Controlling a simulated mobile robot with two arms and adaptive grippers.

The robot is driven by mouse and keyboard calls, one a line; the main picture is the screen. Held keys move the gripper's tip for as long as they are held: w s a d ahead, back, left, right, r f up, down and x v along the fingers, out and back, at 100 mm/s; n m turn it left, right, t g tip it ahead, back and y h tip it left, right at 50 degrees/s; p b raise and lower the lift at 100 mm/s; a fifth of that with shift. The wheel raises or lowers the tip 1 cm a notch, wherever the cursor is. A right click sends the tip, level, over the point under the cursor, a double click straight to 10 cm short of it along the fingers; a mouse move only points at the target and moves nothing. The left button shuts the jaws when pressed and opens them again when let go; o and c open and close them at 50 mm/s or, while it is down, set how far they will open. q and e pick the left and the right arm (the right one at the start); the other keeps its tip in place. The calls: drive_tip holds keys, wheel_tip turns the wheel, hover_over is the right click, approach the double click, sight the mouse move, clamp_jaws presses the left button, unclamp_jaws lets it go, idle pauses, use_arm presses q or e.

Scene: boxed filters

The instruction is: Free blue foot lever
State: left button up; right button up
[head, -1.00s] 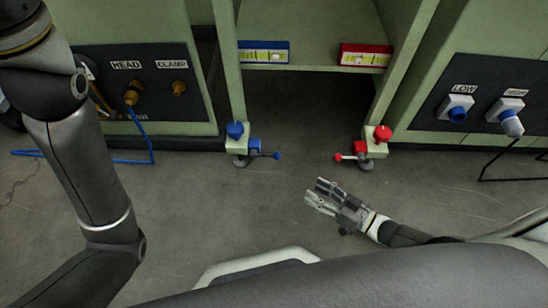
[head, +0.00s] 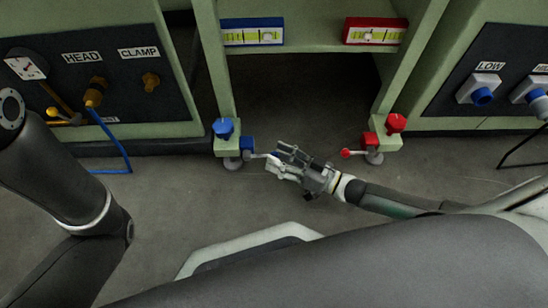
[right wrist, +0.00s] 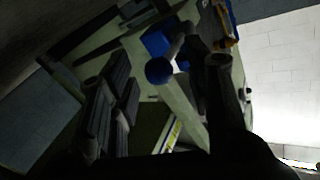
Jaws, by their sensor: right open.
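The blue foot lever sticks out to the right from a blue block (head: 247,143) on the left foot of the green frame. The right gripper is open; I cannot tell whether a finger touches the lever. A blue knob (head: 223,127) sits on top of the foot. My left gripper is out of view.
The right foot carries a red knob (head: 396,123) and a red lever (head: 347,153). Panels with fittings stand at both sides; a blue hose (head: 113,140) hangs at left.

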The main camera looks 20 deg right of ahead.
drive_tip(key=shift+x, duration=1)
drive_tip(key=shift+d, duration=0.1)
clamp_jaws()
